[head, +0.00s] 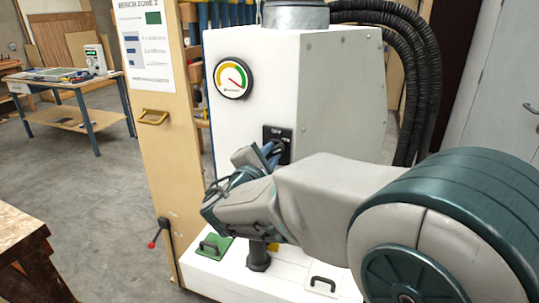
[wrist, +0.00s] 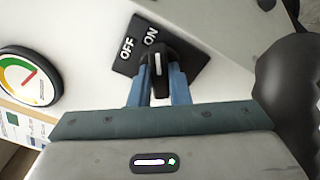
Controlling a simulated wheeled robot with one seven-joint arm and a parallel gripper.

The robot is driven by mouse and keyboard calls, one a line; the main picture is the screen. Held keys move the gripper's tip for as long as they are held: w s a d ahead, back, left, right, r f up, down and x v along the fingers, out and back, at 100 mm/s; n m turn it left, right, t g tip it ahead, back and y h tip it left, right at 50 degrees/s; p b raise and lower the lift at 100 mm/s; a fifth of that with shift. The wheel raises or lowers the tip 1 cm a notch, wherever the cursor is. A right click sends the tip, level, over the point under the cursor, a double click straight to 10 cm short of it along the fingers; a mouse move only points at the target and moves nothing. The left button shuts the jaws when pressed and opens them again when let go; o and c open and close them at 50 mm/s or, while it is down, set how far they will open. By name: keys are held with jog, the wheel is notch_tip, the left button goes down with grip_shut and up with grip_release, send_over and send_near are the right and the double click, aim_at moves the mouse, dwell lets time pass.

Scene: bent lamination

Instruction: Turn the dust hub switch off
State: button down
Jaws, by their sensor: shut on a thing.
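The dust hub (head: 340,95) is a tall white cabinet with a black switch plate (head: 284,131) on its front. In the wrist view the plate (wrist: 126,62) carries white OFF and ON labels and looks tilted. Its black knob (wrist: 158,58) has a white line, which points up in the picture, nearer to ON than to OFF. My gripper (wrist: 157,76) has its two blue fingers shut on the knob, one on each side. In the head view my gripper (head: 270,152) is at the plate's lower part and hides the knob.
A wooden panel (head: 165,120) with a yellow handle stands at left. Black hoses (head: 425,70) hang at right. A white base box (head: 215,272) with handles lies below my arm.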

jog(key=n+p, duration=0.1)
jog(key=n, duration=0.4)
jog(key=shift+n, duration=0.3)
jog(key=n+p, duration=0.2)
jog(key=n, duration=0.3)
jog(key=shift+n+p, duration=0.3)
jog(key=shift+p, duration=0.1)
jog(key=shift+f, duration=0.1)
jog(key=c, duration=1.4)
grip_release()
jog(key=shift+o, duration=0.2)
jog(key=shift+s, duration=0.15)
jog(key=b+v, duration=0.1)
jog(key=v, duration=1.2)
jog(key=shift+s, duration=0.3)
